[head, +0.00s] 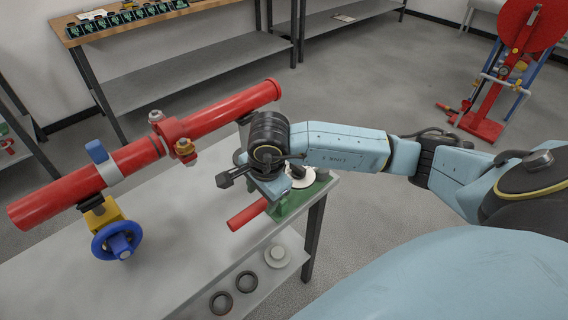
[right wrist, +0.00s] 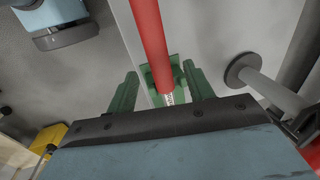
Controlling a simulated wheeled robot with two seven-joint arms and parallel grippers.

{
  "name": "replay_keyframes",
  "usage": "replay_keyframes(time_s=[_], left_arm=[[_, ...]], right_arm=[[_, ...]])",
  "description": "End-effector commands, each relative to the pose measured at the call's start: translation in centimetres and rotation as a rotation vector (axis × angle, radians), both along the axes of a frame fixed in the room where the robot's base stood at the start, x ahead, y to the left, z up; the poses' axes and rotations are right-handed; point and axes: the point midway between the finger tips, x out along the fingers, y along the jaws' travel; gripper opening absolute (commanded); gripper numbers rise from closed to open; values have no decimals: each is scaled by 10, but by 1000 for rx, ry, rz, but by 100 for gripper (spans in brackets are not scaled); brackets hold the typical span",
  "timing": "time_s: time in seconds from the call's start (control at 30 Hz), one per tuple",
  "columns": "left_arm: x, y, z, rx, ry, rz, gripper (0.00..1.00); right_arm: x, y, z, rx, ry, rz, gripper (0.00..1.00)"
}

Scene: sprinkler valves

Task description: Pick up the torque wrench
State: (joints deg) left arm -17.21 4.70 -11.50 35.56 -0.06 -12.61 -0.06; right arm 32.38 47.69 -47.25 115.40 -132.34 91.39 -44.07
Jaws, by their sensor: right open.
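The torque wrench (head: 247,215) shows as a red handle sticking out at the front of a green holder (head: 291,204) at the near right corner of the bench. In the right wrist view its red shaft (right wrist: 150,35) runs down to a green part with a small white scale, and its lower end is hidden behind my gripper body. My right gripper (head: 250,186) is open and empty, above and just behind the red handle, apart from it as far as I can tell. It hides part of the holder. My left gripper is not in view.
A red pipe (head: 225,110) with a flange and a blue handwheel valve (head: 116,240) runs along the bench (head: 170,275) at left. Rings (head: 246,281) lie on the shelf below. A shelf unit stands behind, and a red reel stand (head: 487,115) at the right. The floor between is clear.

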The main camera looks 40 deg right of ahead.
Motion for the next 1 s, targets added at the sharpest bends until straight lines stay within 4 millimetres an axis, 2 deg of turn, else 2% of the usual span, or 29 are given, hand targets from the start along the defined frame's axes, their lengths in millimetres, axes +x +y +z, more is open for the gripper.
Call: replay_keyframes(time_s=[0.03, 0.23, 0.6, 0.87, 1.0], left_arm=[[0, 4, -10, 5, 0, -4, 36], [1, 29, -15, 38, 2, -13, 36], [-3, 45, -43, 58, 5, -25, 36], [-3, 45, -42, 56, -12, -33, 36], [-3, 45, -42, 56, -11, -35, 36]], right_arm=[[0, 0, -12, 1, 1, -1, 52], [2, 0, -23, 0, 0, -1, 52], [6, -1, -69, 2, 0, 2, 52], [6, -1, -71, 1, -1, 3, 52], [6, -1, -72, 1, -1, 3, 35]])
